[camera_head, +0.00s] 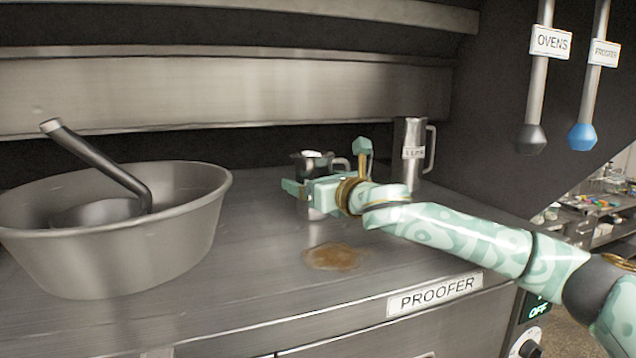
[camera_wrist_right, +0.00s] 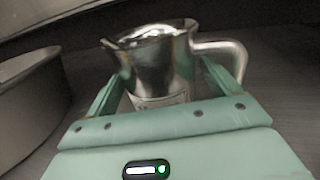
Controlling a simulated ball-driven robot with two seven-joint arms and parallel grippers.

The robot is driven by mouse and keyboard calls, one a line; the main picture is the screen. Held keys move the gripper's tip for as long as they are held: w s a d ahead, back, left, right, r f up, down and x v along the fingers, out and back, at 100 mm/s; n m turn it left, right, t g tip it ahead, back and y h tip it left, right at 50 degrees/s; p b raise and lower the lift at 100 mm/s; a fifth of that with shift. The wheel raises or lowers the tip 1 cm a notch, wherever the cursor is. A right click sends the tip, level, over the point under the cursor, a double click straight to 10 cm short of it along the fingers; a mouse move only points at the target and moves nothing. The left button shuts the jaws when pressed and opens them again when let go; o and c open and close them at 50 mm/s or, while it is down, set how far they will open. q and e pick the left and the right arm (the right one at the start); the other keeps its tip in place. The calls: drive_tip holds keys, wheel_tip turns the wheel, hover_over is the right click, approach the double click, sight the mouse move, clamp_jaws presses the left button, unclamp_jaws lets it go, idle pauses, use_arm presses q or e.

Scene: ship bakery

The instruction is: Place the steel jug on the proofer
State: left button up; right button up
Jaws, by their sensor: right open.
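A small steel jug (camera_head: 314,160) with a spout and a side handle stands upright on the proofer top (camera_head: 250,265), toward the back. My right gripper (camera_head: 328,168) is in front of it and hides its middle. In the right wrist view the jug (camera_wrist_right: 160,58) sits between the open fingers, one on each side, with its handle to the right. A pale label shows low on its front. I cannot tell whether the fingers touch it. My left gripper is in neither view.
A taller labelled steel pitcher (camera_head: 410,150) stands behind my right arm. A large grey bowl (camera_head: 110,245) with a dark-handled tool (camera_head: 100,165) stands at the left. A brown spill (camera_head: 333,256) lies in front of my gripper. Levers (camera_head: 532,138) hang at upper right.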

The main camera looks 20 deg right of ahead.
drive_tip(key=b+v, duration=0.3)
drive_tip(key=v, duration=0.8)
drive_tip(key=shift+r, duration=0.1)
drive_tip(key=shift+s+d, duration=0.15)
drive_tip(key=shift+s, duration=0.35)
